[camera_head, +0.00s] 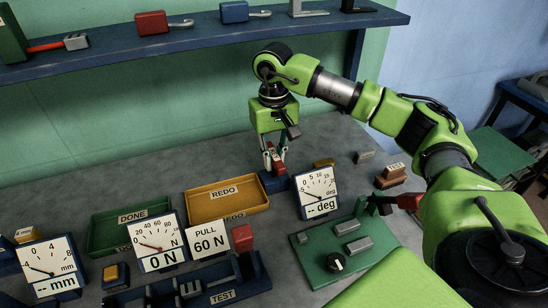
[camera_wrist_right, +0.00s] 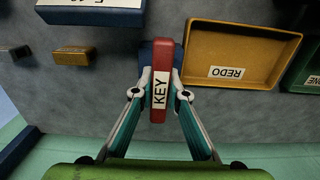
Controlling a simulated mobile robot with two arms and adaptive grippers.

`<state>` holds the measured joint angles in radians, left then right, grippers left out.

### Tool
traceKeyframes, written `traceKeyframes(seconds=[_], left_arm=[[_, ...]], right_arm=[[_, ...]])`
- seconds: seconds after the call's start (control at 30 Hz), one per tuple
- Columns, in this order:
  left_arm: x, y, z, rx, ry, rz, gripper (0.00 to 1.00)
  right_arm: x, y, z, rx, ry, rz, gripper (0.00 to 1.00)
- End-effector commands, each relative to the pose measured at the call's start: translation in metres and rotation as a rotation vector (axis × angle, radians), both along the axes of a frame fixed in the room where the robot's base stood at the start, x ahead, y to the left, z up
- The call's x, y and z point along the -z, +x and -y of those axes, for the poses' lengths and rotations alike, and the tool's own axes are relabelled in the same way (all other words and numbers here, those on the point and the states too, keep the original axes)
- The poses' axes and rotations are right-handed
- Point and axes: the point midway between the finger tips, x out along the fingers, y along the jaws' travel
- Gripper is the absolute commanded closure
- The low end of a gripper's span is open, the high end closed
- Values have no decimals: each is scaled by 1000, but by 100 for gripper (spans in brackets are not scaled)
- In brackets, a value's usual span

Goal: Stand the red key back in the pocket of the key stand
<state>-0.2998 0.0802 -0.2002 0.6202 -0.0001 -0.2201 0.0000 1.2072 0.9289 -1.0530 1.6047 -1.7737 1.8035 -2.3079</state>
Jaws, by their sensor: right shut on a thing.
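The red key (camera_head: 279,164) is between the fingers of my right gripper (camera_head: 274,160), near the back of the grey table. In the right wrist view the red key (camera_wrist_right: 160,75) carries a white KEY label, and the fingertips of my right gripper (camera_wrist_right: 160,94) close on its two sides. The key stand, a dark blue block (camera_head: 268,184), is directly below the key. It also shows behind the key in the right wrist view (camera_wrist_right: 146,54). The key's lower end overlaps the stand; I cannot tell whether it is inside the pocket. My left gripper is out of view.
The yellow REDO tray (camera_head: 228,211) is left of the stand. The deg gauge (camera_head: 318,190) stands close in front of it on the right, and a small yellow block (camera_head: 324,163) lies behind the gauge. A blue shelf (camera_head: 190,38) runs along the wall above.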

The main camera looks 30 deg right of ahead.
Motion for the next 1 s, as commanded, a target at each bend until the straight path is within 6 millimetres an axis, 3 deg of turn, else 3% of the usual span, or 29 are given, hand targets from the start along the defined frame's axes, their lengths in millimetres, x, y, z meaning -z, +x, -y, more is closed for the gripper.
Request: traceKeyframes(seconds=[0.37, 0.4, 0.47, 0.5, 1.0], left_arm=[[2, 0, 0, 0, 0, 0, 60], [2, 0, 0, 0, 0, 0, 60], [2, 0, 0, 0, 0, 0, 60], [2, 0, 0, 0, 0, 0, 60], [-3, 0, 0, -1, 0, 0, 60]], right_arm=[[3, 0, 0, 0, 0, 1, 100], [3, 0, 0, 0, 0, 1, 84], [2, 0, 0, 0, 0, 1, 68], [3, 0, 0, 0, 0, 1, 67], [-5, 0, 0, 0, 0, 0, 67]])
